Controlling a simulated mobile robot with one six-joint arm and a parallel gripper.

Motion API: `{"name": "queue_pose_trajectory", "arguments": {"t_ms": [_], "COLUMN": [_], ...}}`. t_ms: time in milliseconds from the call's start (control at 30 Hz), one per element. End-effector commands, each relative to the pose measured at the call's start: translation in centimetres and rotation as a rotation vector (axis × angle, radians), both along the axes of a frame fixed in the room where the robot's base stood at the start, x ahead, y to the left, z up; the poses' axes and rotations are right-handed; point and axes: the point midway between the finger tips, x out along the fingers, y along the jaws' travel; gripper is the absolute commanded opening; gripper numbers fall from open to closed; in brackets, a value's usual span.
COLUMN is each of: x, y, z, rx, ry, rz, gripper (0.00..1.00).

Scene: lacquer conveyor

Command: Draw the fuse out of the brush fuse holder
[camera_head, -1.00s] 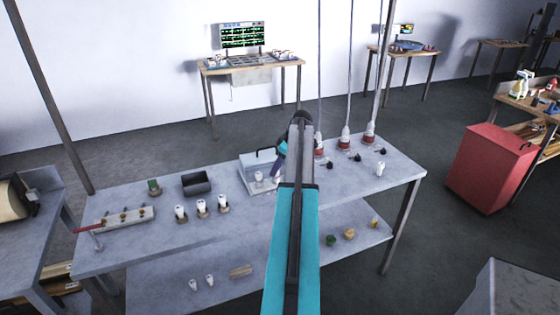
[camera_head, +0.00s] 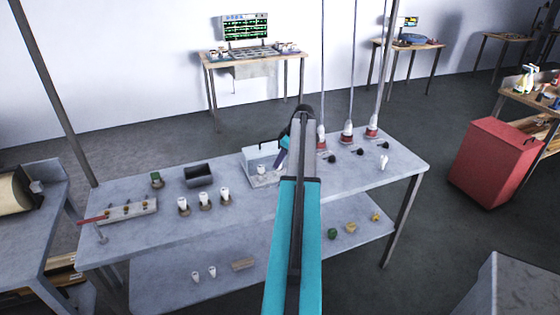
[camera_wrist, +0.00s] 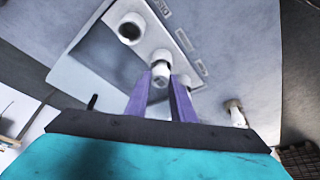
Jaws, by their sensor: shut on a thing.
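A pale box-like unit with clear sides (camera_head: 247,163) stands at the middle of the grey bench, partly hidden by my arm. A white cylindrical fuse (camera_head: 262,170) shows at its front. In the wrist view, the white fuse (camera_wrist: 160,75) lies between my two purple fingertips, in line with a round collar on a pale plate (camera_wrist: 98,62). Beside it on the plate is an open round socket (camera_wrist: 130,29) with a dark inside. My gripper (camera_wrist: 160,82) is shut on the fuse. I cannot tell whether the fuse's far end is inside the collar.
Red-tipped hanging rods (camera_head: 347,131) and black knobs (camera_head: 357,153) are to the right. A red cabinet (camera_head: 495,160) stands beyond the bench's right end.

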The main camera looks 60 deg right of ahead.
Motion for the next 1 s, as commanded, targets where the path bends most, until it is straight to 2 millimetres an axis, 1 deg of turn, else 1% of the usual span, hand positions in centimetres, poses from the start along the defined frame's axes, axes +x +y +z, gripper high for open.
{"name": "queue_pose_trajectory", "arguments": {"t_ms": [1000], "x": [0.0], "y": [0.0], "z": [2.7], "rx": [-0.001], "ry": [-0.001], "rz": [0.0], "gripper": [0.0]}}
